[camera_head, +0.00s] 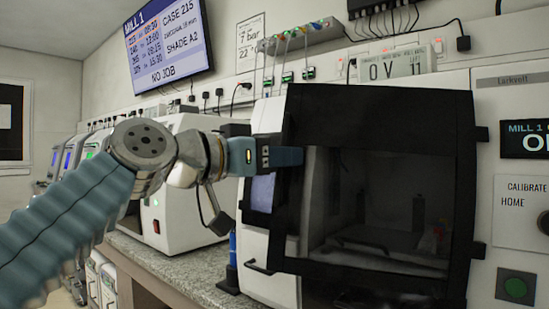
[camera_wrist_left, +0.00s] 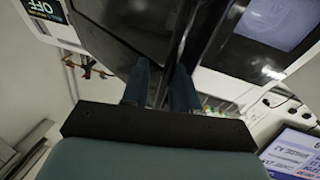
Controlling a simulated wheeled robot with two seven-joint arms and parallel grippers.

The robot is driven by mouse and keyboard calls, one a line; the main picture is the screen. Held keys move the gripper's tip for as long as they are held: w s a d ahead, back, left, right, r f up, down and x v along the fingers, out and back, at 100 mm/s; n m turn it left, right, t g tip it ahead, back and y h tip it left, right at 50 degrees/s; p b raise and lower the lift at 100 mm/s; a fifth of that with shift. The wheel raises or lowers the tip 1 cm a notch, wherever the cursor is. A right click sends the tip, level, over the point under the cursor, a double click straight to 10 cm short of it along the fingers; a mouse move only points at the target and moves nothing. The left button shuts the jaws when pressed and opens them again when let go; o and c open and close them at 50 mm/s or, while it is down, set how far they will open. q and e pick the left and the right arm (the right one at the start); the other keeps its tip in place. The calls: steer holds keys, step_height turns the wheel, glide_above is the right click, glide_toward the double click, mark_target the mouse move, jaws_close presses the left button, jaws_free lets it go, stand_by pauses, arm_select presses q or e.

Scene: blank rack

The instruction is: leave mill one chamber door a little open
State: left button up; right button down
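Mill one's chamber door (camera_head: 385,104) has a broad black frame around a dark window, with hinges on its right side. The head view does not show clearly how wide any gap at its left edge is. My left gripper (camera_head: 290,156) is at the upper part of the door's left edge. In the left wrist view, the two fingers of my left gripper (camera_wrist_left: 160,88) are close together with a dark upright strip of the door's edge or handle between them. The door's dark panel (camera_wrist_left: 105,32) fills the upper left there. My right gripper is not in view.
Mill one's control panel (camera_head: 523,225) with a green button is right of the door. A small screen (camera_head: 262,192) is left of the door. Another white machine (camera_head: 180,215) stands behind my left arm on the stone counter (camera_head: 160,262).

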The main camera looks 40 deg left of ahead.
arm_select(q)
steer(key=shift+o, duration=1)
steer(key=shift+d, duration=0.15)
steer(key=shift+s+a, duration=0.2)
steer(key=b+v, duration=0.1)
steer(key=v, duration=1.2)
steer(key=shift+s+b, duration=0.2)
steer(key=shift+b, duration=0.15)
